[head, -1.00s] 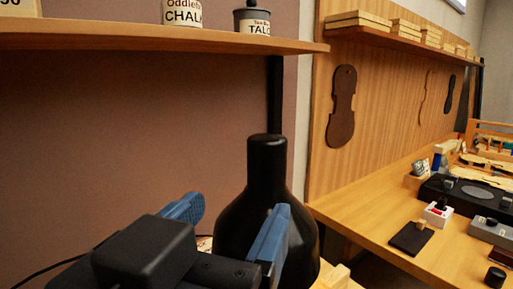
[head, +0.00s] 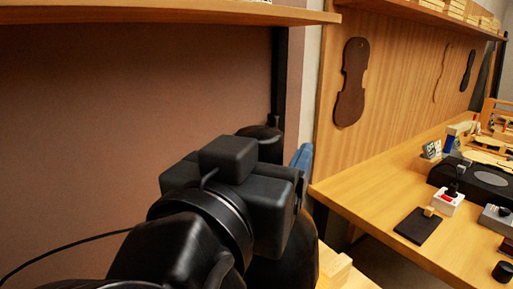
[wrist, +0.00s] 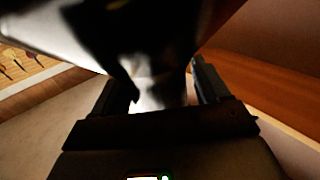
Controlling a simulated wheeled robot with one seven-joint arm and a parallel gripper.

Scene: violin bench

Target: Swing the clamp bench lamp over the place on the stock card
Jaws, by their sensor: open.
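The black bench lamp (head: 298,250) stands in front of the reddish-brown wall in the head view. My wrist and gripper body cover most of it. Part of its dark rounded shade shows below and to the right of my gripper. In the wrist view, the lamp (wrist: 150,30) is large, blurred and partly bright, close in front of my gripper. My gripper (wrist: 155,78) is open, with one finger on each side of a dark and bright part of the lamp. Whether the fingers touch it I cannot tell. In the head view, one blue finger (head: 302,158) shows. I cannot make out the stock card.
A wooden shelf (head: 150,14) runs above my arm. A workbench (head: 375,205) on the right holds a dark pad (head: 418,226), a red-and-white switch box (head: 448,203) and several tools. A dark violin-shaped template (head: 351,84) hangs on the wood panel. A cable crosses at lower left.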

